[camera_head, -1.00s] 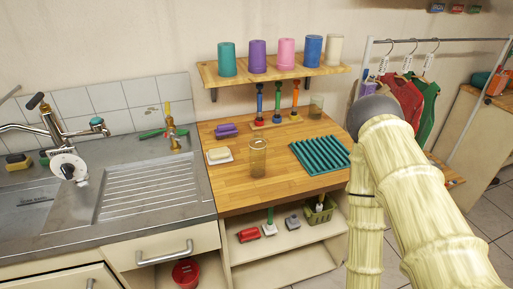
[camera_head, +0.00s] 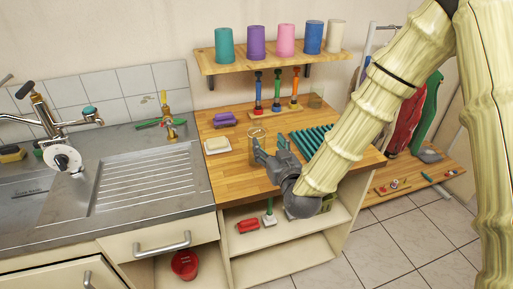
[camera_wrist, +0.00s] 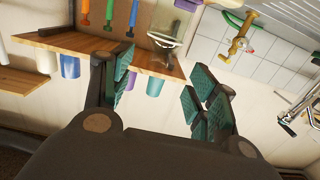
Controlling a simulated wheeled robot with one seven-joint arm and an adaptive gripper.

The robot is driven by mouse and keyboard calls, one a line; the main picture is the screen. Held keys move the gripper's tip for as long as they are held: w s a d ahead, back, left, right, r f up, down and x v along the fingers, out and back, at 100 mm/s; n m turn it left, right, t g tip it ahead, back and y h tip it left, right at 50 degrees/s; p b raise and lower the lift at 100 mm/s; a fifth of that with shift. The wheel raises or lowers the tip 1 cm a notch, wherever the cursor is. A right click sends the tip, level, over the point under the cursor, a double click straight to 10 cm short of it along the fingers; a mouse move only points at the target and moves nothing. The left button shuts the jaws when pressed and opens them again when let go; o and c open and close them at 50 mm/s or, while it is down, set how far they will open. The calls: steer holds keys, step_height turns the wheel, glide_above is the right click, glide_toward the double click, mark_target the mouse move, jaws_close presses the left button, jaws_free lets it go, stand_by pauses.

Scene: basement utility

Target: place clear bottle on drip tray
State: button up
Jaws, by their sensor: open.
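The clear bottle (camera_head: 257,133) stands upright on the wooden counter (camera_head: 228,185); its lower part is hidden by my gripper. In the wrist view the clear bottle (camera_wrist: 172,24) shows beyond my fingertips at the top edge, partly cut off. My gripper (camera_head: 268,148) is open and low over the counter, close in front of the bottle. In the wrist view my gripper (camera_wrist: 158,75) has its teal-padded fingers spread, with nothing between them. The teal ribbed drip tray (camera_head: 308,137) lies right of the bottle, partly hidden by my gripper and arm.
A shelf (camera_head: 270,63) with several cups hangs above. The sink drainer is left.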

mark_target(258, 125)
steer(key=w, duration=0.2)
steer(key=w+a+r+p, duration=0.1)
steer(key=w+a+p, duration=0.1)
steer(key=w, duration=0.1)
steer(key=shift+w+r, duration=0.3)
steer(key=shift+w, duration=0.05)
steer(key=shift+w+a+r+p, duration=0.15)
steer(key=shift+w+p, duration=0.2)
steer(key=shift+w, duration=0.05)
steer(key=shift+f+p+x, duration=0.1)
steer(key=shift+p+x, duration=0.45)
steer(key=shift+x, duration=0.55)
steer(key=shift+f+p+x, duration=0.15)
steer(key=shift+p+x, duration=0.4)
steer(key=shift+x, duration=0.55)
steer(key=shift+a, duration=0.1)
steer(key=shift+s, duration=0.1)
jaws_close()
